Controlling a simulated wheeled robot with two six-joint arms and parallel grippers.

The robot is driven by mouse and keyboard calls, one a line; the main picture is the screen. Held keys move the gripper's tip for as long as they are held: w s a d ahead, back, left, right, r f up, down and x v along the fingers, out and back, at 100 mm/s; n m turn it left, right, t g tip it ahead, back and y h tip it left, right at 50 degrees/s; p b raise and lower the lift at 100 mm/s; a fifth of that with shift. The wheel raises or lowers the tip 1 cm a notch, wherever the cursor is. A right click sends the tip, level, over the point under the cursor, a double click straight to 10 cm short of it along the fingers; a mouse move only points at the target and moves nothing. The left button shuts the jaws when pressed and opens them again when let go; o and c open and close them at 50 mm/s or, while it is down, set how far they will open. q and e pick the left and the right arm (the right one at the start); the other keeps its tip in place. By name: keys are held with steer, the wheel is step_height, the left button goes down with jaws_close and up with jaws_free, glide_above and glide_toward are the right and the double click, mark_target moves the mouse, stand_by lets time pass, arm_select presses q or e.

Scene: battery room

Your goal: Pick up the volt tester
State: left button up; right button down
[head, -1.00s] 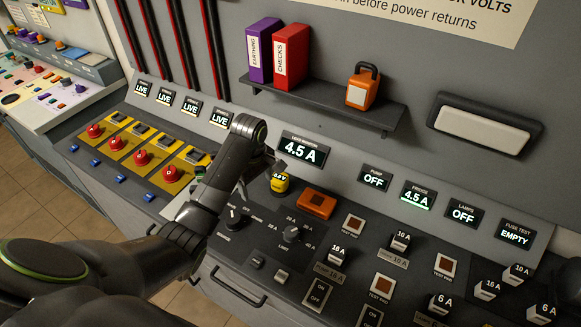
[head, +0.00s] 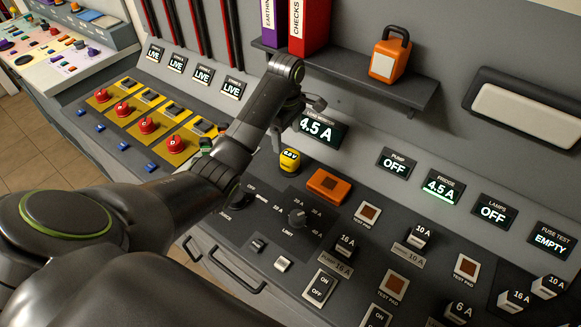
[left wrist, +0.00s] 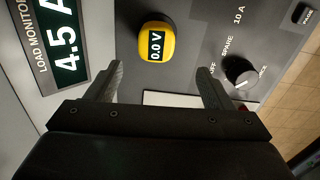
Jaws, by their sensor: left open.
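The volt tester (head: 290,161) is a small yellow device with a dark display. It stands on the dark console below the load monitor. In the left wrist view the tester (left wrist: 156,36) shows 0.0 V and lies beyond my fingertips, about midway between them. My left gripper (left wrist: 159,70) is open and empty, apart from the tester. In the head view my left gripper (head: 308,104) is above the tester, partly hidden by its own wrist. My right gripper is not in view.
An orange block (head: 328,187) sits right of the tester, with a limit knob (head: 297,217) in front. The load monitor (head: 318,128) is behind. A shelf (head: 350,78) with binders and an orange lockout-like case (head: 390,55) juts out above. Red knobs (head: 148,125) stand left.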

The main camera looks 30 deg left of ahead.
mark_target(290, 155)
arm_select(q)
step_height(290, 155, down, 4)
steer(key=shift+s+f+p, duration=0.1)
steer(key=shift+p, duration=0.7)
steer(key=shift+d+f, duration=0.1)
steer(key=shift+f, duration=0.6)
steer(key=f, duration=0.2)
steer(key=f+p, duration=0.1)
steer(key=f, duration=0.1)
steer(key=shift+w+d, duration=0.25)
steer(key=shift+w, duration=0.1)
steer(key=shift+f, duration=0.3)
steer(key=c, duration=1.2)
